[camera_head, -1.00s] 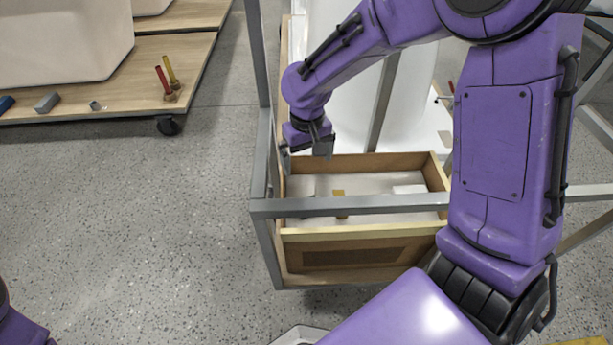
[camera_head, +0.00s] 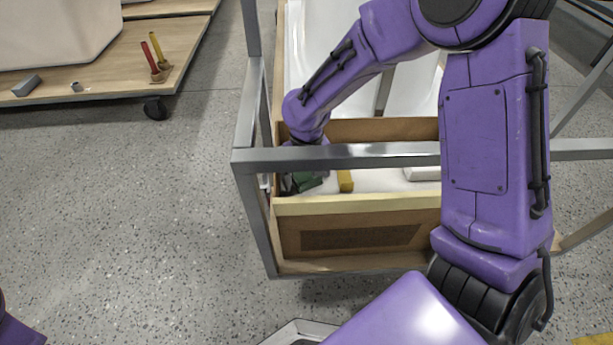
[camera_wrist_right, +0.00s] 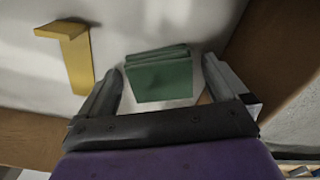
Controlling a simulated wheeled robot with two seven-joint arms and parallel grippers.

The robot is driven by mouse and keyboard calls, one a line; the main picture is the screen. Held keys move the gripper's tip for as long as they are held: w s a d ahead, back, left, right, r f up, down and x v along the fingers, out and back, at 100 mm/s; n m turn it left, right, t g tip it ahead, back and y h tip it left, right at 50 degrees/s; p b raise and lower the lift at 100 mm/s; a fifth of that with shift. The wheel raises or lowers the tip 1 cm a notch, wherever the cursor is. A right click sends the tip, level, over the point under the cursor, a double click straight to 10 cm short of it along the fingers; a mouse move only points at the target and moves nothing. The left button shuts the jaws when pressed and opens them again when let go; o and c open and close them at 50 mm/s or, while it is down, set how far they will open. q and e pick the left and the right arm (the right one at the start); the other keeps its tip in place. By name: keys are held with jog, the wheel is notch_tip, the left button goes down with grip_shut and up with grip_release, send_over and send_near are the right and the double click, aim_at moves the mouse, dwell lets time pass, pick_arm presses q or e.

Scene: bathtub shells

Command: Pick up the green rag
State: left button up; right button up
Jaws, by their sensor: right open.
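The green rag (camera_wrist_right: 160,76) lies folded on the pale floor of a wooden box (camera_head: 358,205), near the box's left end. It also shows partly in the head view (camera_head: 308,181), where my right arm hides some of it. My right gripper (camera_wrist_right: 163,80) is open inside the box, pointing down. Its two fingers stand on either side of the rag in the right wrist view, with visible gaps, so they do not appear to touch it. My left gripper is not in view.
A yellow block-like piece (camera_wrist_right: 77,55) lies beside the rag, and a white item (camera_head: 422,173) lies farther right in the box. A grey metal frame bar (camera_head: 370,152) crosses above the box. A wooden cart (camera_head: 115,91) with tools stands at the left.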

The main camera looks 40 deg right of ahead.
jog(key=c, duration=1)
jog(key=shift+r, duration=0.1)
notch_tip(320, 180, up, 10)
jog(key=p, duration=0.6)
